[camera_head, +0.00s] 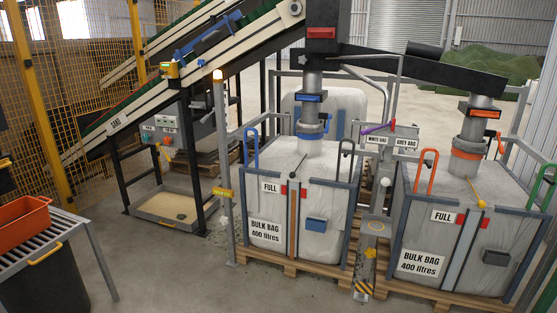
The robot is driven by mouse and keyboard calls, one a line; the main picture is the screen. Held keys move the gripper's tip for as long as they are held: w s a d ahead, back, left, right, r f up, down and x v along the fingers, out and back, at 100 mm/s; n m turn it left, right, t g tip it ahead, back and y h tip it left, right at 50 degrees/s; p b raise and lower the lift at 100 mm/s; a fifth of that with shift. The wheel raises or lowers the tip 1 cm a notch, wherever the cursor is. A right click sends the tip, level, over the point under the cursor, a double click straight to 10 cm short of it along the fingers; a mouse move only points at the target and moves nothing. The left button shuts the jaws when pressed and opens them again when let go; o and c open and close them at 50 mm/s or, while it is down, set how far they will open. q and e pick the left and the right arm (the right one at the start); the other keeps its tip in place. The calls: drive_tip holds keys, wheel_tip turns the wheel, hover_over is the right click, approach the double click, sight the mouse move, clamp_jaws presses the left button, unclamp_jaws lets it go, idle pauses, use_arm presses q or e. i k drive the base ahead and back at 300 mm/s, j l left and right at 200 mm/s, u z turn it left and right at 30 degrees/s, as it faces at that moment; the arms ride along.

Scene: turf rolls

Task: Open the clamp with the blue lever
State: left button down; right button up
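A blue block (308,97) is on the spout higher up. Neither of my grippers is in view.
A small post with a yellow knob (370,253) stands between the bags. A purple lever (377,128) is by the white bag and grey bag signs. Posts and pallets surround the bags. A roller table with an orange crate (22,215) is at left. The floor (165,275) in front is clear.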

sight(328, 126)
drive_tip(key=i, duration=1.2)
drive_tip(key=i+j+z, duration=0.15)
drive_tip(key=i, duration=1.1)
drive_tip(key=i+j+z, duration=0.2)
drive_tip(key=i, duration=0.15)
drive_tip(key=i+z, duration=0.2)
drive_tip(key=i, duration=0.2)
drive_tip(key=i+j+z, duration=0.2)
drive_tip(key=i, duration=0.15)
